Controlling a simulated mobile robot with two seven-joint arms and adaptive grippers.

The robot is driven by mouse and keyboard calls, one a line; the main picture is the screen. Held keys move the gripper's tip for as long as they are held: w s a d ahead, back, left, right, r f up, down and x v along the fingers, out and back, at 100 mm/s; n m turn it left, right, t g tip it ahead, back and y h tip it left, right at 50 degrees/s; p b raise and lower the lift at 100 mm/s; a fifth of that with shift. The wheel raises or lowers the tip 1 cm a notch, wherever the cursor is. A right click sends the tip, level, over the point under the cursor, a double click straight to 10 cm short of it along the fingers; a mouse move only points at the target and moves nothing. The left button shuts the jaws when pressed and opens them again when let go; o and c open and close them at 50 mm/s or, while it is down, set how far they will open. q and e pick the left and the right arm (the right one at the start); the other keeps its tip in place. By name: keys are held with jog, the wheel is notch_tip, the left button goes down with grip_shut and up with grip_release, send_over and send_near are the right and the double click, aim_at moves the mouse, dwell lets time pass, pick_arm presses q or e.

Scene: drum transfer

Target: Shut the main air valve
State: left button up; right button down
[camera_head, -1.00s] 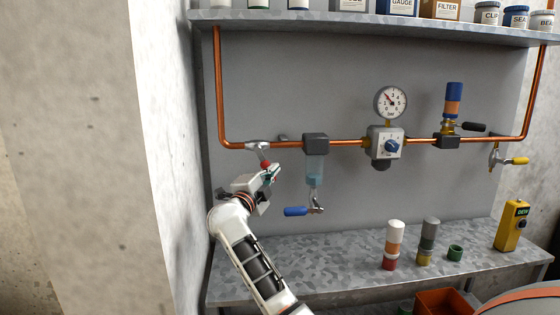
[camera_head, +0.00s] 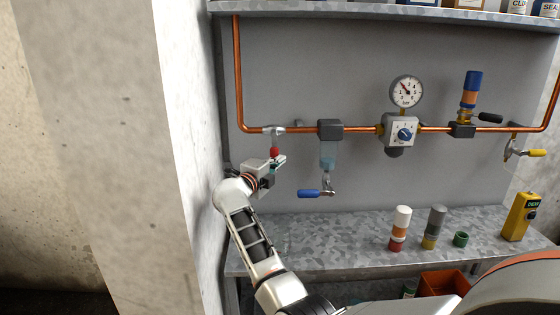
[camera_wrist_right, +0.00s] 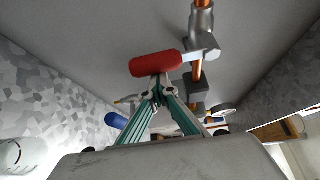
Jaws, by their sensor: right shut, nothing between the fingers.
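The main air valve (camera_head: 273,131) sits on the copper pipe at the left of the panel, beside the pipe's bend. Its red handle (camera_head: 274,152) points straight down, across the pipe. My right gripper (camera_head: 279,162) is shut and empty just below the handle. In the right wrist view, the red handle (camera_wrist_right: 155,65) lies right in front of the closed fingertips (camera_wrist_right: 160,80), touching or nearly touching them. The valve body (camera_wrist_right: 202,28) shows there beyond it. My left gripper is not in view.
A filter bowl with a blue-handled drain (camera_head: 309,193) hangs right of the gripper. The pressure gauge (camera_head: 407,91), regulator (camera_head: 399,131) and yellow-handled valve (camera_head: 537,153) are farther right. A concrete wall (camera_head: 185,100) is close on the left. Small cylinders stand on the bench (camera_head: 330,233).

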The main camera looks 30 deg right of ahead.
jog(key=shift+r, duration=0.1)
notch_tip(320, 180, up, 10)
jog(key=s+a+f+n+t+y, duration=0.45)
jog(key=s+a+f+n, duration=0.2)
jog(key=f+n, duration=0.4)
jog(key=s+a+f+n+t+y, duration=0.3)
jog(key=s+a+f+n+y, duration=0.25)
jog(key=a+f+n, duration=0.45)
jog(key=s+a+f+n+t+y, duration=0.3)
jog(key=s+a+f+n+y, duration=0.25)
jog(key=f+n, duration=0.5)
jog(key=s+a+f+n+g+y, duration=0.1)
jog(key=s+f+g, duration=0.3)
jog(key=s+f, duration=0.7)
jog(key=s+a+f+n+g+y, duration=0.2)
jog(key=s+a+f+n+g, duration=0.1)
jog(key=s+f, duration=0.7)
jog(key=s+a+g, duration=0.1)
jog(key=s, duration=0.2)
jog(key=shift+a+f, duration=0.25)
jog(key=shift+f, duration=0.15)
